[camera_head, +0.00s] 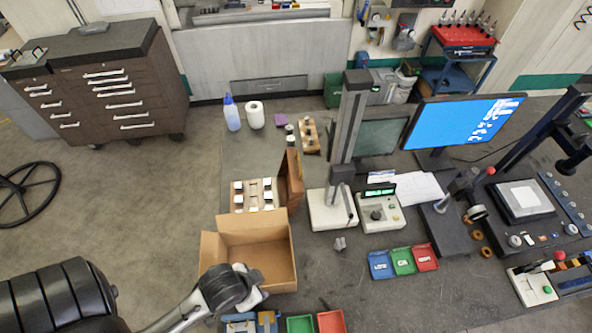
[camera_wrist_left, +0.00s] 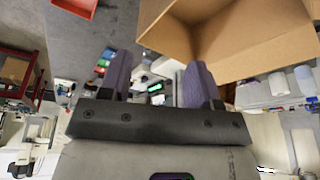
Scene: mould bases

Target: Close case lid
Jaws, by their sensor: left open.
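My left gripper (camera_head: 254,286) is at the front edge of the cardboard box, nearer the camera than the case and apart from the lid. In the left wrist view its two fingers (camera_wrist_left: 160,82) are spread with nothing between them. I cannot make out the case in that view. My right gripper is not in view.
The open cardboard box (camera_head: 282,273) stands between my left gripper and the case; it also shows in the left wrist view (camera_wrist_left: 270,50). A grey stand (camera_head: 324,214) is right of the lid. Blue, green and red trays (camera_head: 403,262) lie farther right. A spray bottle (camera_head: 232,114) stands behind.

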